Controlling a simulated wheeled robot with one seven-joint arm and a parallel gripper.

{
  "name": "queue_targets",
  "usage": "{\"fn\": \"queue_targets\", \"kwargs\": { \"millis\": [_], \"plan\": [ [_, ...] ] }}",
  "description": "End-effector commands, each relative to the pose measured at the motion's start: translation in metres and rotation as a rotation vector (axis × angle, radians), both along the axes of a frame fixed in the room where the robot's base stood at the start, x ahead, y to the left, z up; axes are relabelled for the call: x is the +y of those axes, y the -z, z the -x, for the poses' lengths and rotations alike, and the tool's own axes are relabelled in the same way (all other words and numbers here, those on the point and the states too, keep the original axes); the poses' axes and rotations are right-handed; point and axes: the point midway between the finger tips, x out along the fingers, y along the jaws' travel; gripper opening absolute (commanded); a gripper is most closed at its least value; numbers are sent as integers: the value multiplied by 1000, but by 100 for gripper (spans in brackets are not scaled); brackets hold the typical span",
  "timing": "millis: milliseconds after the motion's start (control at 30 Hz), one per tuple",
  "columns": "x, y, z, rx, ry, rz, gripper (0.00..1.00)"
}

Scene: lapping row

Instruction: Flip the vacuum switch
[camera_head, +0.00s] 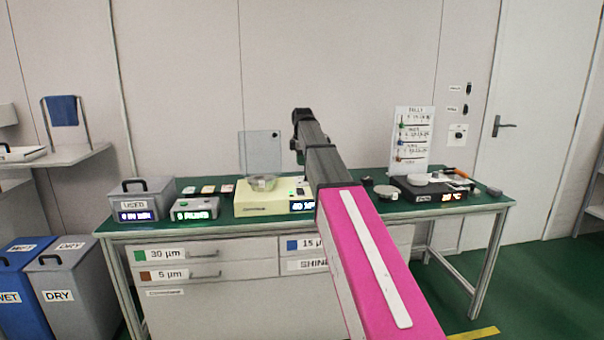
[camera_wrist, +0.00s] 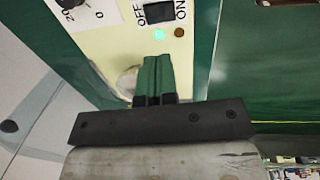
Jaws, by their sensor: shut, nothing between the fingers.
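A black rocker switch (camera_wrist: 158,12) sits between the words OFF and ON on a cream panel (camera_wrist: 112,45) at the top of the wrist view. A green lamp (camera_wrist: 159,34) is lit below it, and a dark brown lamp (camera_wrist: 180,32) is unlit. My gripper (camera_wrist: 154,60) is shut and empty, its fingertips just below the lamps in the picture; I cannot tell whether they touch the panel.
A black knob (camera_wrist: 70,3) with a scale is left of the switch. On the bench (camera_head: 150,232) stand a grey USED box (camera_head: 140,203) to the left and a black hot plate (camera_head: 416,194) to the right. A clear shield (camera_head: 262,153) rises behind the cream machine.

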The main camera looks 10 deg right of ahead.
Motion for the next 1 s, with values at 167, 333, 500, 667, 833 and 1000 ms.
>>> {"fn": "queue_targets", "kwargs": {
  "millis": [167, 333, 500, 667, 833, 1000],
  "plan": [
    [0, -21, 2, 0, 0, 0, 0],
    [0, -26, 3, 0, 0, 0, 0],
    [0, -26, 3, 1, 0, 0, 0],
    [0, -26, 2, 0, 0, 0, 0],
    [3, -26, -8, 0, 0, 0, 0],
    [4, -26, -12, -1, 0, 0, 0]
  ]
}}
